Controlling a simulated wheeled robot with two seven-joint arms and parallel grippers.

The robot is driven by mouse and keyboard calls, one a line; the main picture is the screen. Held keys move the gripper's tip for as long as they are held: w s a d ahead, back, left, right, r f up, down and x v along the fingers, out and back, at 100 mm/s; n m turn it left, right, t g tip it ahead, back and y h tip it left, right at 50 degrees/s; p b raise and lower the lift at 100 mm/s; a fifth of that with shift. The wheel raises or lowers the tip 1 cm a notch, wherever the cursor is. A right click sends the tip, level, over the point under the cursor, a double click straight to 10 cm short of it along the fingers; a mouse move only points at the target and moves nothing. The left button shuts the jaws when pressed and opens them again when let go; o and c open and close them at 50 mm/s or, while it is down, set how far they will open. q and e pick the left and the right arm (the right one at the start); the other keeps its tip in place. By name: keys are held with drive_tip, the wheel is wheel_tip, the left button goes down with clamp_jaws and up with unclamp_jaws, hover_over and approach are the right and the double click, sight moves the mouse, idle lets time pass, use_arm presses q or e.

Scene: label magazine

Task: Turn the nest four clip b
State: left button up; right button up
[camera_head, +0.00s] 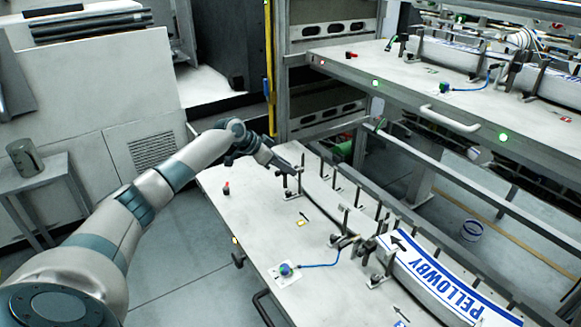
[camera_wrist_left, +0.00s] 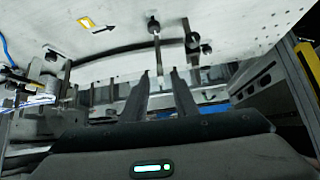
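My left gripper (camera_head: 288,166) is at the far end of the lower table, at a clip (camera_head: 291,188) with a thin post. I cannot read which clip is nest four clip b. More clips stand along the nest, one near the middle (camera_head: 345,240) and one by the label stack (camera_head: 378,275). My right gripper is not in view.
The white label stack (camera_head: 440,275) with blue PELLOWBY print lies in the near part of the nest. A blue sensor (camera_head: 285,269) with a cable sits on the table (camera_head: 240,205). An upper shelf (camera_head: 400,85) with a white handle (camera_head: 450,118) overhangs behind.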

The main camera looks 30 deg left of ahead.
use_arm(q)
drive_tip(key=shift+x, duration=0.9)
drive_tip(key=shift+w+d+f, duration=0.1)
drive_tip(key=shift+w+f, duration=0.1)
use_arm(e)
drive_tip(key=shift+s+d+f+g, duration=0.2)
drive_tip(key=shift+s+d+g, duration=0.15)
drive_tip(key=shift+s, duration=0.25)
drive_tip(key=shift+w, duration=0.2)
